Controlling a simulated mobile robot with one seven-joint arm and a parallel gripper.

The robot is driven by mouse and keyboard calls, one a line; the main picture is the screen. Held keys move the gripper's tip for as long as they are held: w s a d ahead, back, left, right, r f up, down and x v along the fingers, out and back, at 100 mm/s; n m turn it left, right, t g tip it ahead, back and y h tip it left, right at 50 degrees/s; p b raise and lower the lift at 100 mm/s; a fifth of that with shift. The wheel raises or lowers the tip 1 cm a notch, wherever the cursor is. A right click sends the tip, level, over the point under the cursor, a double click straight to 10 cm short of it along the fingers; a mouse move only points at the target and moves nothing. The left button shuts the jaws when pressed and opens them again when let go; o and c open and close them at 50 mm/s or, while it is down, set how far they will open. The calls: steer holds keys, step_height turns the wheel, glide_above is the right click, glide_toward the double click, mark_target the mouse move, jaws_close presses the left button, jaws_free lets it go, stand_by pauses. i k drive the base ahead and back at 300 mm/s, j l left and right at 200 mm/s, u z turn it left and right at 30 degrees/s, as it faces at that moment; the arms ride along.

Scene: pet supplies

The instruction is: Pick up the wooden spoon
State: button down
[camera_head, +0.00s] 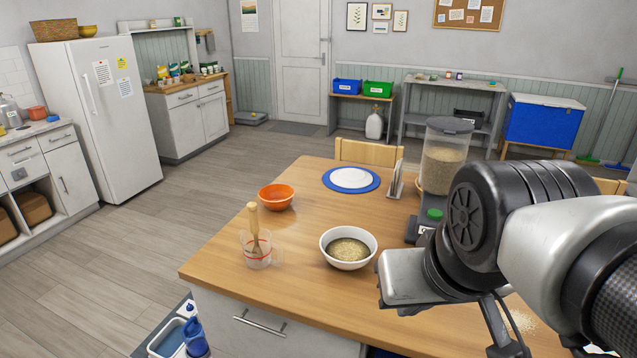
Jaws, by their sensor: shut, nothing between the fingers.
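The wooden spoon (254,222) stands nearly upright in a clear measuring cup (247,259) with red markings, at the left front of the wooden table (215,267). Its thick pale handle rises above the rim; its lower end shows dimly through the cup wall. My gripper (505,335) shows only in part at the lower right, below my wrist, over the table's right side. It is shut and holds nothing; its tips are not clearly seen. It is well to the right of the spoon and apart from it.
A white bowl of grain (348,262) stands right of the cup, an orange bowl (276,196) behind it. A blue-rimmed plate (351,179) lies farther back. A grain dispenser (443,160) stands near my arm. The table is clear between the orange bowl and white bowl.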

mark_target(252, 206)
steer(key=j+z, duration=0.1)
steer(key=j, duration=0.3)
steer(key=k+j, duration=0.15)
steer(key=j, duration=0.25)
steer(key=j+z, duration=0.15)
steer(key=j, duration=0.25)
steer(key=i+j+z, duration=0.15)
steer(key=j, duration=0.4)
steer(key=j+z, duration=0.15)
steer(key=j, duration=0.4)
steer(key=i+j+z, duration=0.25)
steer(key=i+j, duration=0.35)
steer(key=i, duration=0.2)
